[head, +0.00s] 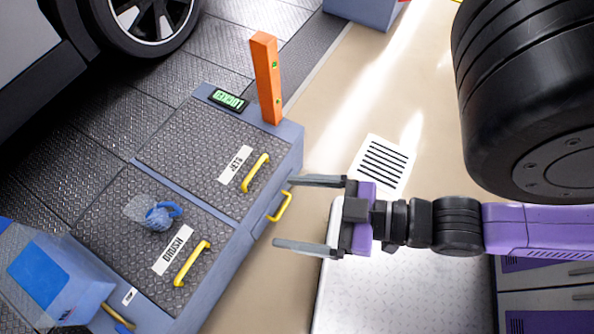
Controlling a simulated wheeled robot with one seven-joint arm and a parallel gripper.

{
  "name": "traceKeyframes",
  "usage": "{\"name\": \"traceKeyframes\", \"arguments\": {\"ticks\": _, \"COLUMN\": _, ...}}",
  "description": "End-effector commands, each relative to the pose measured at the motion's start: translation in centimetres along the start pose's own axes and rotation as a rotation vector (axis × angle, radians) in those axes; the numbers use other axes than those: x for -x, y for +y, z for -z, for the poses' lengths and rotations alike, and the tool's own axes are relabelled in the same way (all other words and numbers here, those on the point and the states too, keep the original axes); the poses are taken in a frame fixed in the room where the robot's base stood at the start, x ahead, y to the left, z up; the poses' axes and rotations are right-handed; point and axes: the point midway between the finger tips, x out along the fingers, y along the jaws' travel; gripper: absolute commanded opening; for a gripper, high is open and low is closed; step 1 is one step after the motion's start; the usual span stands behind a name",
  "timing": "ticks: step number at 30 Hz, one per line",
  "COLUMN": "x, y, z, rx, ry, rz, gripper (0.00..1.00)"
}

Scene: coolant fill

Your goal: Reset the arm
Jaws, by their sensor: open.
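My gripper (312,214) is in the middle of the head view, at the end of my purple and black arm. Its two grey fingers point left and stand wide apart, with nothing between them. The fingertips appear close to the right edge of a low blue cabinet (206,305), near a yellow handle (281,206) on its side. I cannot tell whether the upper finger touches the cabinet.
The cabinet top has two dark textured lids with yellow handles, labelled JETS (235,168) and BRUSH (173,250). An orange post (267,78) stands at its far corner. A blue-handled clear object (155,213) lies on the BRUSH lid. A car wheel (150,18) is upper left.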

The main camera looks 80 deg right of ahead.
Motion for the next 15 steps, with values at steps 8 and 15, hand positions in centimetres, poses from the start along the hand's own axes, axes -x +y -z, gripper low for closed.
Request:
{"name": "traceKeyframes", "arguments": {"ticks": 8, "x": 0.0, "y": 0.0, "z": 0.1, "rx": 0.000, "ry": 0.000, "rz": 0.000, "gripper": 0.93}}
{"name": "traceKeyframes", "arguments": {"ticks": 15, "x": 0.7, "y": 0.0, "z": 2.7, "rx": 0.000, "ry": 0.000, "rz": 0.000, "gripper": 0.93}}
